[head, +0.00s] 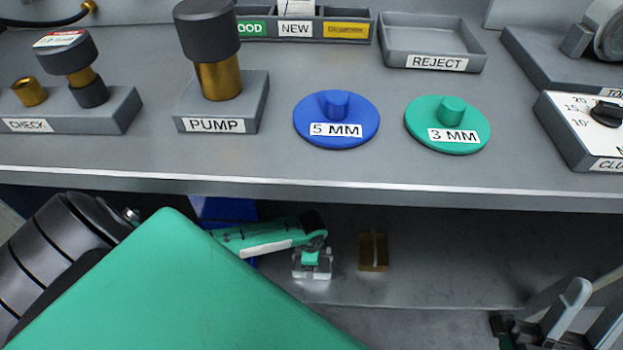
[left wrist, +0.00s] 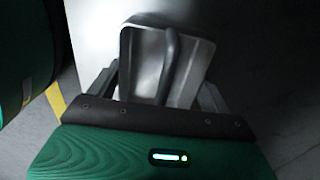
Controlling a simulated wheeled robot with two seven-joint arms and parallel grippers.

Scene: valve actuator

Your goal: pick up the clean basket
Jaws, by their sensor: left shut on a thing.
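The clean basket (head: 313,273) is a small silvery metal tray with a handle, on the lower shelf under the bench. In the left wrist view the basket (left wrist: 143,65) shows its bright inside and a raised handle. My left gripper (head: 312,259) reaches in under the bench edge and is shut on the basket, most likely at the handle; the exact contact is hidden. Its fingers show on both sides of the basket in the left wrist view. My right gripper (head: 585,315) is at the lower right, apart from everything, and looks open and empty.
A brown basket (head: 373,252) stands right of the clean one. A blue object (head: 227,210) is behind my left arm. The bench front edge (head: 400,192) hangs over the shelf. The bench holds blue (head: 337,108) and green (head: 450,112) lids and a pump (head: 220,115). The shelf's right side is clear.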

